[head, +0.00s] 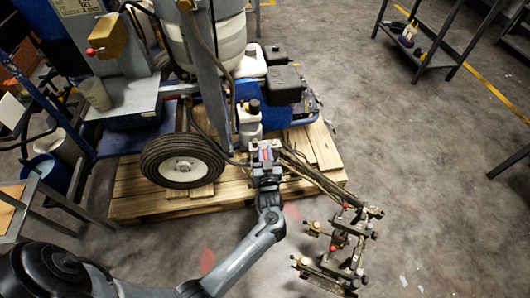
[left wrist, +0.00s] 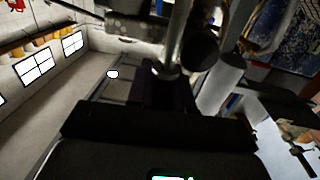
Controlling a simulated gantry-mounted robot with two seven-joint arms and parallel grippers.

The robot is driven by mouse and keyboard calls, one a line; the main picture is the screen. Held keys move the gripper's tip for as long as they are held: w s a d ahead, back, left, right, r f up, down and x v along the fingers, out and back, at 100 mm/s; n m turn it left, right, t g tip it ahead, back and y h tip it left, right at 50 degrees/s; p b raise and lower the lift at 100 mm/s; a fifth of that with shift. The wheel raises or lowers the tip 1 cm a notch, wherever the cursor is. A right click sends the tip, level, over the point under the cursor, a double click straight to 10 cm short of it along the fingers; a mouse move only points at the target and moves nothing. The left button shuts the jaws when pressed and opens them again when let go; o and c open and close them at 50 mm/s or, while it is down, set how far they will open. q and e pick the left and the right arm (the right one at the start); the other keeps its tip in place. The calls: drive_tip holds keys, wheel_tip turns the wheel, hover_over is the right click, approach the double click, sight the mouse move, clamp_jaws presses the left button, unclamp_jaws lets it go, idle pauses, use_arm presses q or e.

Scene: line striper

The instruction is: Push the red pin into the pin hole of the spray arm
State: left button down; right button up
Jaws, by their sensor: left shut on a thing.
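My left gripper (head: 266,160) is at the pallet's right part, at the near end of dark bars that run right to the spray arm (head: 345,240). In the left wrist view its dark jaws (left wrist: 168,92) are shut around the lower end of a grey metal rod (left wrist: 178,40). I cannot tell whether this rod belongs to the red pin. The spray arm has brass knobs and several small red tips; one red tip (head: 345,206) shows at its top. The pin hole cannot be made out. My right gripper is not in view.
The line striper with its wheel (head: 183,161) stands on a wooden pallet (head: 135,205). A white bottle (head: 249,122) stands close beyond my left gripper. A shelf rack (head: 430,55) is at the upper right.

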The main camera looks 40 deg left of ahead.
use_arm(q)
drive_tip(key=shift+f, duration=0.55)
idle(0.4)
drive_tip(key=shift+d+f, duration=0.15)
idle(0.5)
idle(0.6)
drive_tip(key=shift+r+p, duration=0.25)
drive_tip(key=shift+p, duration=0.15)
drive_tip(key=shift+r, duration=0.25)
drive_tip(key=shift+r+p, duration=0.1)
drive_tip(key=shift+p, duration=0.2)
drive_tip(key=shift+r, duration=0.1)
drive_tip(key=shift+w+r, duration=0.1)
